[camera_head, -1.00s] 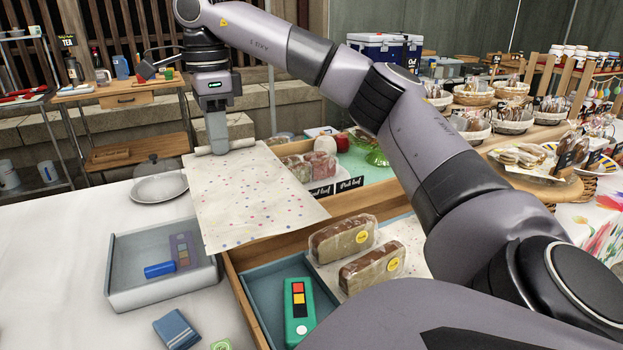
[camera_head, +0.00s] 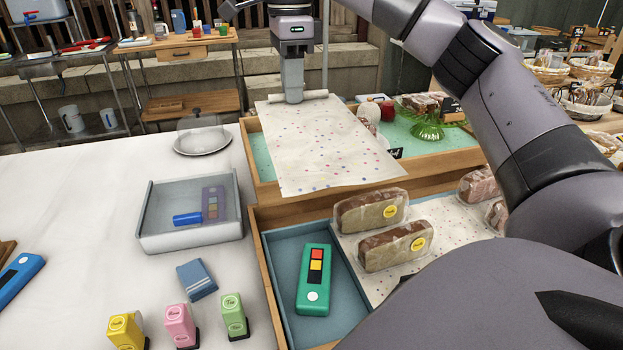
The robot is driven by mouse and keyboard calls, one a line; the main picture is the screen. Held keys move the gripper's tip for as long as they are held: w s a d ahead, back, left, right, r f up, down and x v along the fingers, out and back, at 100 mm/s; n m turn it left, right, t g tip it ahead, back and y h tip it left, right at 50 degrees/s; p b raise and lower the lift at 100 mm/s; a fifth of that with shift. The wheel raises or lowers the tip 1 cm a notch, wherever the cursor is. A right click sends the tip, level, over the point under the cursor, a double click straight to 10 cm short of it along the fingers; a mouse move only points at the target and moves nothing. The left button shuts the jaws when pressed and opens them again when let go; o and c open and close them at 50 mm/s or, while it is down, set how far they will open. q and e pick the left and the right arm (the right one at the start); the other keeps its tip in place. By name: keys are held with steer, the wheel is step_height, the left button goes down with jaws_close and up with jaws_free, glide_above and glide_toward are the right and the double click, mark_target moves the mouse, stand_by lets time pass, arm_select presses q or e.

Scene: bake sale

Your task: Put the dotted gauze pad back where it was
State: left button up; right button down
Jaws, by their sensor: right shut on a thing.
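The dotted gauze pad (camera_head: 318,145) is a cream sheet with coloured dots. It hangs slanting down from a rolled far edge and covers much of the back wooden tray (camera_head: 260,179). My right gripper (camera_head: 294,99) is shut on that far edge, at the back of the tray. The sheet's near end lies over or just above the tray's front part; I cannot tell if it touches. My left gripper is not in view.
In front stands a wooden tray with wrapped loaves (camera_head: 369,211) and a green device (camera_head: 314,280). Left are a grey bin (camera_head: 190,241), a covered plate (camera_head: 203,143) and several stamps (camera_head: 180,326).

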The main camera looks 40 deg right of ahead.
step_height(320, 180, down, 18)
steer(key=b, duration=0.6)
steer(key=shift+f+b, duration=0.25)
steer(key=shift+b, duration=0.05)
steer(key=shift+f, duration=0.1)
steer(key=shift+f, duration=0.15)
steer(key=c, duration=1.1)
jaws_free()
steer(key=shift+r+p, duration=2)
steer(key=shift+r, duration=4.25)
